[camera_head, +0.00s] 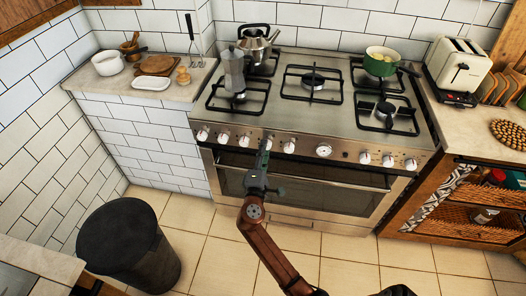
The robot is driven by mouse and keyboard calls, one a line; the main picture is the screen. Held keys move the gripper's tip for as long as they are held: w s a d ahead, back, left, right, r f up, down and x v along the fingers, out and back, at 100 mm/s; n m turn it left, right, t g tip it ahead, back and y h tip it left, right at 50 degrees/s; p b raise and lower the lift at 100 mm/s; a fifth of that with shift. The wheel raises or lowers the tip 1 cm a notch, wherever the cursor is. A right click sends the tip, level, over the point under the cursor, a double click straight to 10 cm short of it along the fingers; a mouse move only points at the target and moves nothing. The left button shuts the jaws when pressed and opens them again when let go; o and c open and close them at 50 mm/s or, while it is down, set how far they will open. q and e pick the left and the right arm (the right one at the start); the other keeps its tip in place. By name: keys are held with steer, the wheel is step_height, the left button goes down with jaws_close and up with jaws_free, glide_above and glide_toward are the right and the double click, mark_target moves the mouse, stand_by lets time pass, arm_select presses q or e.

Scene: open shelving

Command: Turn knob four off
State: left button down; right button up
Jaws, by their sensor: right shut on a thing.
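The steel stove (340,190) has a row of round white knobs along its front panel. The knob at the left end (202,134), the second (222,138) and the third (243,141) stand left of my right gripper (266,147). The fifth knob (289,147) is just to its right. The gripper reaches up to the panel and is shut on knob four, counted from the left. Its fingers hide that knob, so its turn angle cannot be seen. My left gripper is not in view.
A moka pot (235,72), a kettle (257,45) and a green pot (380,61) stand on the burners. The oven door handle (300,179) runs below the knobs. A dark bin (125,240) stands at left. The floor before the stove is open.

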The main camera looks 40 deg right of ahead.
stand_by(0.3)
steer(key=o, duration=1.2)
steer(key=shift+c, duration=0.2)
steer(key=r+v, duration=0.1)
steer(key=v, duration=1.1)
steer(key=shift+f, duration=0.45)
